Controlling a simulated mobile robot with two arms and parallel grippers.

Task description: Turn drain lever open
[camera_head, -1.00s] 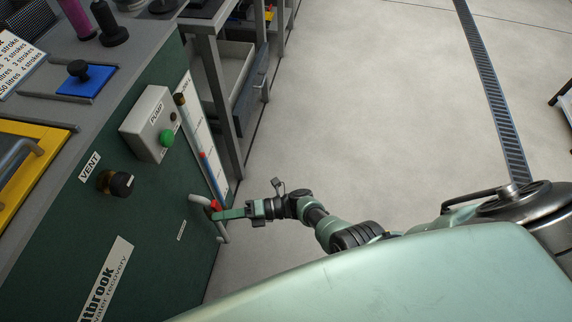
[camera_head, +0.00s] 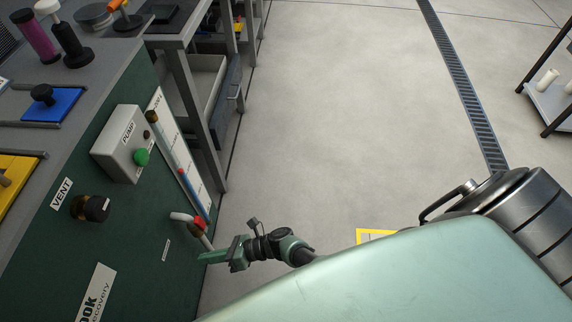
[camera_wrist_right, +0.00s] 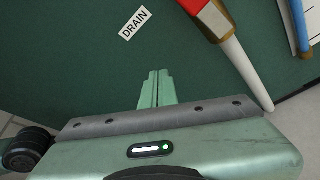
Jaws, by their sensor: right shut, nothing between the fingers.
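The red drain lever (camera_head: 200,222) sits on the drain valve at the end of a pale bent pipe (camera_head: 181,217) on the green panel's lower right. In the right wrist view the red lever (camera_wrist_right: 193,4) is at the top edge, partly cut off, beside a brass body (camera_wrist_right: 215,20) and a white spout (camera_wrist_right: 247,70). My right gripper (camera_head: 203,257) is shut and empty, just below the lever and apart from it. Its fingers (camera_wrist_right: 158,74) also show in the right wrist view, pointing at the panel below the DRAIN label (camera_wrist_right: 133,23). My left gripper is out of view.
The green panel (camera_head: 125,235) also carries a vent knob (camera_head: 97,208), a pump box (camera_head: 118,142) with a green button (camera_head: 141,157), and a sight tube (camera_head: 170,150). A workbench (camera_head: 190,90) stands behind. The floor (camera_head: 310,120) to the right is open.

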